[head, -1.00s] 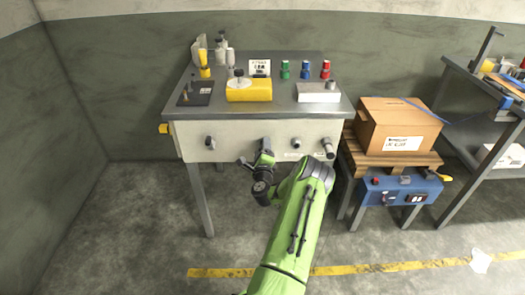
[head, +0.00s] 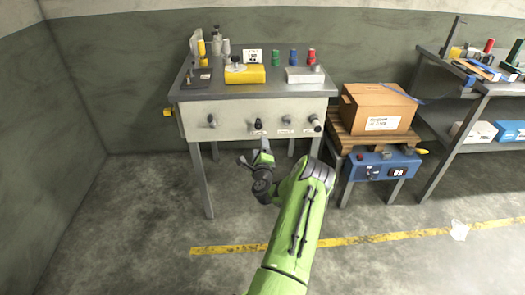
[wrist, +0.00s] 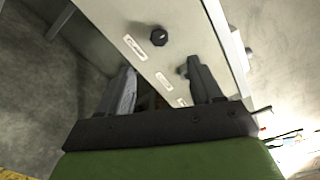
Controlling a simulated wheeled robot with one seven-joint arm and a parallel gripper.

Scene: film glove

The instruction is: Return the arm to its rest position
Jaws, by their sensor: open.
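My green arm (head: 295,225) reaches forward from the bottom of the head view, bent at its elbow. My gripper (head: 254,158) hangs in front of the workbench's white front panel (head: 235,121), just below its knobs. In the wrist view my gripper (wrist: 163,72) has its two dark fingers spread apart with nothing between them. Past the fingers the panel shows with a black knob (wrist: 159,36) and small labels. I cannot tell the exact gap between the fingertips and the panel.
The workbench top (head: 215,92) bears a yellow block (head: 244,75), a metal block (head: 305,75) and several small bottles. A cardboard box (head: 378,108) sits on a pallet to the right, above a blue control box (head: 382,165).

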